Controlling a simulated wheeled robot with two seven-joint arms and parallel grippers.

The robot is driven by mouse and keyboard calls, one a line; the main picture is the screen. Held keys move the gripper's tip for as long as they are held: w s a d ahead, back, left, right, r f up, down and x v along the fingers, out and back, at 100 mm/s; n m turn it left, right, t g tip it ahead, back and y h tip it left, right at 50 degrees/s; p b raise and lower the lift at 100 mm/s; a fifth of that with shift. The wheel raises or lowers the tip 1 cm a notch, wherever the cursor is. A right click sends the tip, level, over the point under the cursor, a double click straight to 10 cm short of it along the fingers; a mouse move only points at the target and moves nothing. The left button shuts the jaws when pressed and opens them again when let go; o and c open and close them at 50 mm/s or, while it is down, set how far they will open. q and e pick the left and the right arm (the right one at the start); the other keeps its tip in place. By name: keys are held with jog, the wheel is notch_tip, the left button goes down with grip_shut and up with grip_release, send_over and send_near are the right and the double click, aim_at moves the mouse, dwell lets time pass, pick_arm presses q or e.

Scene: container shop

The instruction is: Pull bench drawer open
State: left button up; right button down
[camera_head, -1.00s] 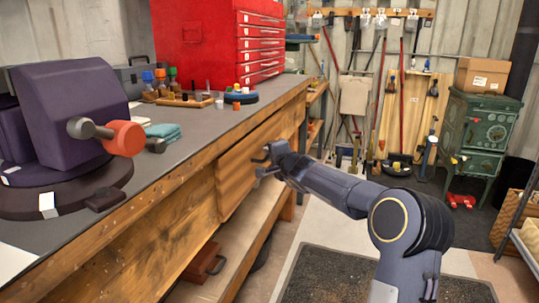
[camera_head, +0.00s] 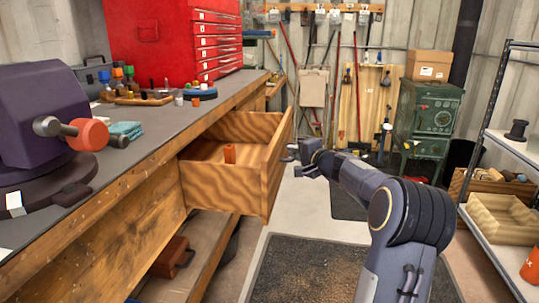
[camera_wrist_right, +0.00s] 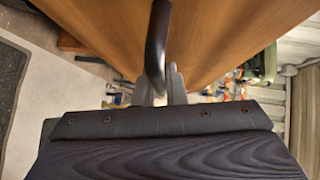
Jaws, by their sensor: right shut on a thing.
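The bench drawer (camera_head: 222,188) is a wooden box that stands well out from the front of the workbench (camera_head: 120,215). An orange-brown cylinder (camera_head: 229,154) stands inside it. My right gripper (camera_head: 294,155) is at the drawer's front panel. In the right wrist view it is shut on the dark bar handle (camera_wrist_right: 157,45) of the wooden drawer front (camera_wrist_right: 215,30). The fingers (camera_wrist_right: 160,88) partly hide behind the handle and the wrist body. My left gripper is not in view.
A purple vise-like machine (camera_head: 40,115) and a red tool chest (camera_head: 160,45) stand on the bench top. A metal shelf (camera_head: 505,220) with a wooden tray stands at the right. A dark mat (camera_head: 310,270) lies on the floor. A green stove (camera_head: 428,115) stands at the back.

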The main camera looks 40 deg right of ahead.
jog(key=s+d+b, duration=0.1)
jog(key=s+d, duration=0.6)
jog(key=s, duration=0.1)
jog(key=shift+s+f+b, duration=0.15)
jog(key=shift+b, duration=0.25)
jog(key=c, duration=1.8)
grip_release()
jog(key=shift+o, duration=0.2)
jog(key=s+r, duration=0.1)
jog(key=s, duration=0.6)
jog(key=shift+s+a+p, duration=0.3)
jog(key=shift+a+p, duration=0.1)
jog(key=shift+p, duration=0.05)
jog(key=shift+s+r, duration=0.1)
